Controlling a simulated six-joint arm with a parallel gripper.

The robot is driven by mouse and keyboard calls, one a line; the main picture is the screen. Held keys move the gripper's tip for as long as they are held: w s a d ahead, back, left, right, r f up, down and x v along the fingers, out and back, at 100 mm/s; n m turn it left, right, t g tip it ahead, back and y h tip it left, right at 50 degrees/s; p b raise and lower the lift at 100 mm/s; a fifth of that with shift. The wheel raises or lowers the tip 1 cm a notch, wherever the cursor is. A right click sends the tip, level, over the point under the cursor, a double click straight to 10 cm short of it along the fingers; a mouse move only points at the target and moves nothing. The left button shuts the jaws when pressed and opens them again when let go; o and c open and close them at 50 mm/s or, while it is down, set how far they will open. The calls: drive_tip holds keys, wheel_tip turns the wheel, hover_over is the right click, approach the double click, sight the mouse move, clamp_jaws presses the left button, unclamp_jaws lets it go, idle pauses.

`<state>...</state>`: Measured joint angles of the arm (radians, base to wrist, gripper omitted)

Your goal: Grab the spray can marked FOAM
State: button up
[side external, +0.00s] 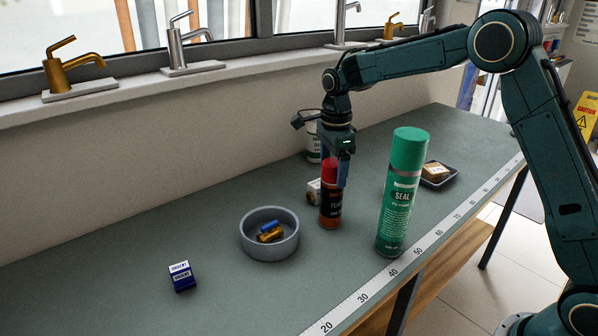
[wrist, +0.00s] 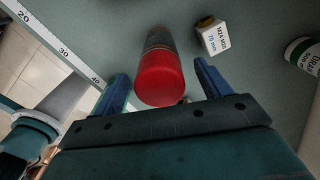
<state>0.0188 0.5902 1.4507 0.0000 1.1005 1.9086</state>
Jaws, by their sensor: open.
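The spray can marked FOAM (side external: 330,208) stands upright on the bench, with a red cap and a dark body. In the wrist view its red cap (wrist: 160,80) faces the camera. My gripper (side external: 337,168) is over the can, pointing down, with its blue fingers around cap height. In the wrist view my open gripper (wrist: 159,70) has one finger on each side of the can, with visible gaps. The jaws hold nothing.
A taller green SEAL can (side external: 396,200) stands at right, near the ruler edge. A grey bowl (side external: 252,246) with small parts, a blue box (side external: 182,276) and a dark tray (side external: 453,179) are further off.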

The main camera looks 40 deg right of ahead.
sight(332, 179)
drive_tip(key=shift+f, duration=1.95)
drive_tip(key=shift+c, duration=0.5)
drive_tip(key=c, duration=1.1)
drive_tip(key=shift+c, duration=0.2)
drive_tip(key=shift+r, duration=0.15)
wheel_tip(332, 179, up, 20)
